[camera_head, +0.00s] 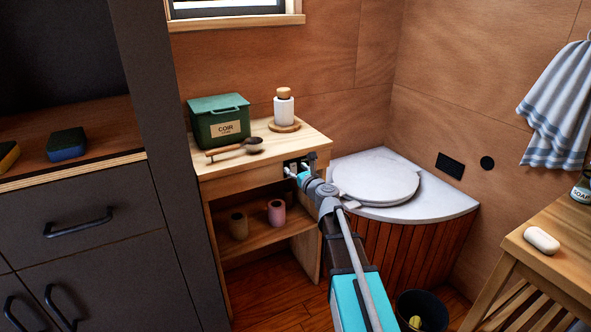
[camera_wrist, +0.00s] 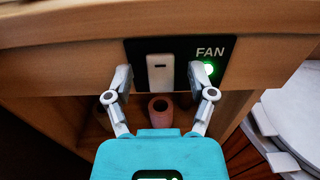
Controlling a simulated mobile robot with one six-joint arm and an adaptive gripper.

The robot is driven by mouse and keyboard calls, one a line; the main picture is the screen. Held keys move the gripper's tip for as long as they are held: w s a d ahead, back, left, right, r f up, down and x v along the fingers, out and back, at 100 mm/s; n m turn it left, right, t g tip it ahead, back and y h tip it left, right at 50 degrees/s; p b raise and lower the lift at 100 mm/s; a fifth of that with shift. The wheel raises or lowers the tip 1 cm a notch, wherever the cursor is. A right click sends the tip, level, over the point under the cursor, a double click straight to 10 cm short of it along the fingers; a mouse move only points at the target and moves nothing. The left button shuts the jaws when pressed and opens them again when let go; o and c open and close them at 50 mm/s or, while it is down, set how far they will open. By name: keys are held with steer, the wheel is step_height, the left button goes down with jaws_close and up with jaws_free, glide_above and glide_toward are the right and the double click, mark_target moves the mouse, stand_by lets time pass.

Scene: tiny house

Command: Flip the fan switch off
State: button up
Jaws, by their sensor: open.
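The fan switch (camera_wrist: 160,72) is a white rocker on a black panel (camera_wrist: 137,50) marked FAN, set in the front edge of a wooden shelf unit. A green light (camera_wrist: 208,69) glows on the panel to the right of the rocker. My gripper (camera_wrist: 161,75) is open and empty, its two fingertips spread to the left and right of the rocker. I cannot tell whether the fingertips touch the panel. In the head view my gripper (camera_head: 297,172) is at the shelf's front edge and hides most of the panel.
The shelf top (camera_head: 310,142) holds a green COIR bin (camera_head: 218,120), a brush (camera_head: 235,150) and a white bottle (camera_head: 284,107). Paper rolls (camera_head: 276,212) stand on the lower shelf. A white toilet lid (camera_head: 375,181) is to the right. A dark cabinet (camera_head: 100,240) stands at the left.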

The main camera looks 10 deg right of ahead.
steer(key=shift+w, duration=0.2)
steer(key=shift+c, duration=0.2)
jaws_close()
steer(key=shift+f+t+b, duration=0.2)
steer(key=shift+t+b, duration=0.1)
steer(key=shift+b, duration=0.3)
steer(key=shift+s+f+t+y+b, duration=0.15)
steer(key=shift+t+y+b, duration=0.25)
steer(key=shift+t+b, duration=0.95)
steer(key=shift+b, duration=1.05)
steer(key=shift+o, duration=0.2)
jaws_free()
